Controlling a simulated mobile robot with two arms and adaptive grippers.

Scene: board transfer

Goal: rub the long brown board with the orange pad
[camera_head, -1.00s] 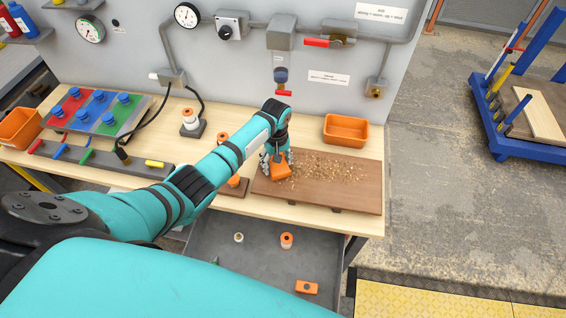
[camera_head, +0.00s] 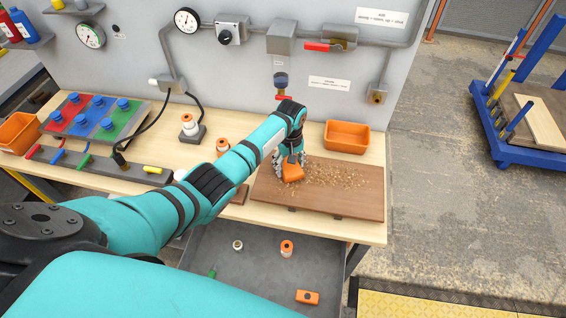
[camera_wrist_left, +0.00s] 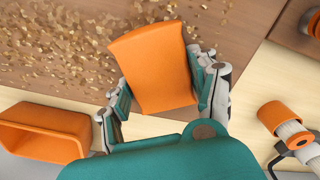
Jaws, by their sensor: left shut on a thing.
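The long brown board (camera_head: 350,206) lies on the workbench, with many light brown crumbs (camera_head: 345,178) scattered over its middle and far part. My left gripper (camera_head: 291,166) is shut on the orange pad (camera_head: 293,174) and holds it over the board's left part. In the left wrist view the pad (camera_wrist_left: 153,68) sits between the two fingers, close over the board (camera_wrist_left: 222,25), with crumbs (camera_wrist_left: 60,45) beside it. I cannot tell whether the pad touches the board. My right gripper is not in view.
An empty orange bin (camera_head: 347,136) stands just behind the board. An orange-and-white cylinder (camera_head: 222,146) stands left of it. A grey lower tray (camera_head: 265,272) holds small loose parts. A panel with gauges and pipes rises behind the bench.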

